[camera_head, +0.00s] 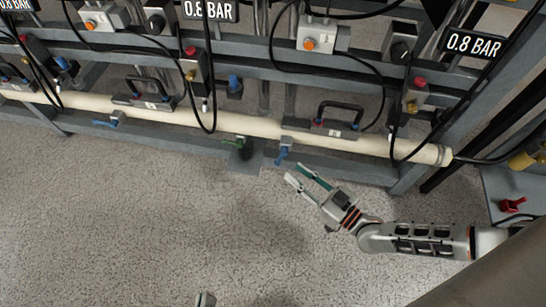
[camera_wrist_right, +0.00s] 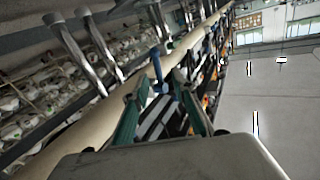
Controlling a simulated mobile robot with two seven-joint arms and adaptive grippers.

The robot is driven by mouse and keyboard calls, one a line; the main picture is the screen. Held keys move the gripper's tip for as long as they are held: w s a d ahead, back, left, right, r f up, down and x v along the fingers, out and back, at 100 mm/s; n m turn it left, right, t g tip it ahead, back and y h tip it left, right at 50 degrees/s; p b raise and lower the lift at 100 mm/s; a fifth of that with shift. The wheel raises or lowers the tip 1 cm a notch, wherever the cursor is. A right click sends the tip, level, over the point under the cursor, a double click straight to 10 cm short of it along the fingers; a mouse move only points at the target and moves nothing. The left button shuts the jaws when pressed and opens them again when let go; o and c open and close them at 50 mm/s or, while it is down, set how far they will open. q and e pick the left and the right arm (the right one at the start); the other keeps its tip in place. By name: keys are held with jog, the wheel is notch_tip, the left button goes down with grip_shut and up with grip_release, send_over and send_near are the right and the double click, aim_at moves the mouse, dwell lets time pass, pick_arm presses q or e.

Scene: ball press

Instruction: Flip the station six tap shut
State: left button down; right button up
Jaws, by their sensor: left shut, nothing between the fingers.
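A blue tap (camera_head: 283,153) hangs under the cream pipe (camera_head: 262,127), right of the middle in the head view. No station number is readable on it, so I cannot tell whether it is station six's. My right gripper (camera_head: 295,172) is open and empty just below and right of this tap, its fingertips appearing slightly apart from it. In the right wrist view, the blue tap handle (camera_wrist_right: 157,72) shows ahead, between the open fingers of the right gripper (camera_wrist_right: 160,85). Only the tip of my left gripper (camera_head: 205,299) shows at the bottom edge, shut and empty.
A green tap (camera_head: 240,147) sits close left of the blue one, and another blue tap (camera_head: 115,118) is further left. A red tap (camera_head: 512,205) is at the far right. Black cables hang before the grey frame (camera_head: 350,165). The floor (camera_head: 130,220) is clear.

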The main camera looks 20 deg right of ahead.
aim_at(280, 158)
jog(key=x, duration=0.2)
jog(key=b+x, duration=0.1)
jog(key=x, duration=0.5)
jog(key=shift+w+d+f+b, duration=0.1)
jog(key=shift+d+b, duration=0.2)
jog(key=shift+b, duration=0.05)
pick_arm(q)
jog(key=d+n, duration=0.1)
jog(key=n, duration=0.1)
jog(key=shift+s+d+r+n, duration=0.1)
jog(key=shift+d+n, duration=0.1)
jog(key=shift+n, duration=0.1)
pick_arm(e)
grip_shut()
